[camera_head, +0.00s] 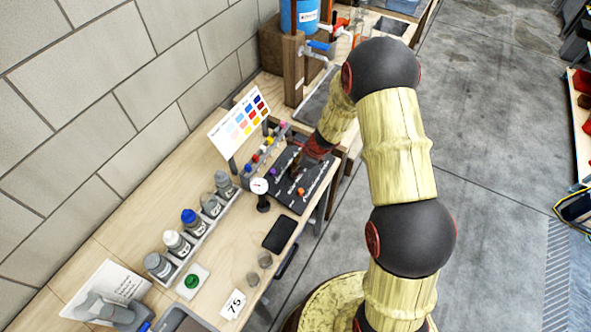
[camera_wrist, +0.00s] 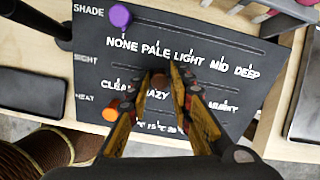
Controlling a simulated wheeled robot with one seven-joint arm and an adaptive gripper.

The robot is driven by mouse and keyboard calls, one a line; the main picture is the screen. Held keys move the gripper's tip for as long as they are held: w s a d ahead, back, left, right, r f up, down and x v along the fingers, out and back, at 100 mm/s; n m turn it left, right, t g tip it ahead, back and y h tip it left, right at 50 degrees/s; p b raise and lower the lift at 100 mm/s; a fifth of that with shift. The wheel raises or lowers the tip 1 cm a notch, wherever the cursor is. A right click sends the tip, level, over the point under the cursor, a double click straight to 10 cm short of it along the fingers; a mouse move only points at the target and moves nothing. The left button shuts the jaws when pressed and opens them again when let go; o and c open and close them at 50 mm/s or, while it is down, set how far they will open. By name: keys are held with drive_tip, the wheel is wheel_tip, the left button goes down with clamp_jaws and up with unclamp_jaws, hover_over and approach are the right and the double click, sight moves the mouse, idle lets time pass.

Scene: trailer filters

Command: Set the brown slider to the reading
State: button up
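A black slider board (camera_head: 285,201) lies on the bench under my gripper (camera_head: 299,160). In the wrist view the board (camera_wrist: 262,92) has rows marked SHADE, SIGHT and HEAT. The brown knob (camera_wrist: 158,81) is in the SIGHT row, near the HAZY label, between the fingertips of my gripper (camera_wrist: 160,77). The fingers stand close on both sides of it; whether they press on it cannot be told. They hide part of the row's labels. A purple knob (camera_wrist: 120,16) is at the left of the SHADE row, by NONE. An orange knob (camera_wrist: 111,110) is at the left of the HEAT row.
A round dial gauge (camera_head: 260,187) stands left of the board. A dark phone-like slab (camera_head: 280,234) and a card reading 75 (camera_head: 233,304) lie nearer. Several bottles (camera_head: 190,219) stand in a rack, and a colour chart (camera_head: 240,122) is behind. A blue container (camera_head: 299,15) stands farther back.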

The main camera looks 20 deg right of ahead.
drive_tip(key=shift+o, duration=1.1)
drive_tip(key=v, duration=1.2)
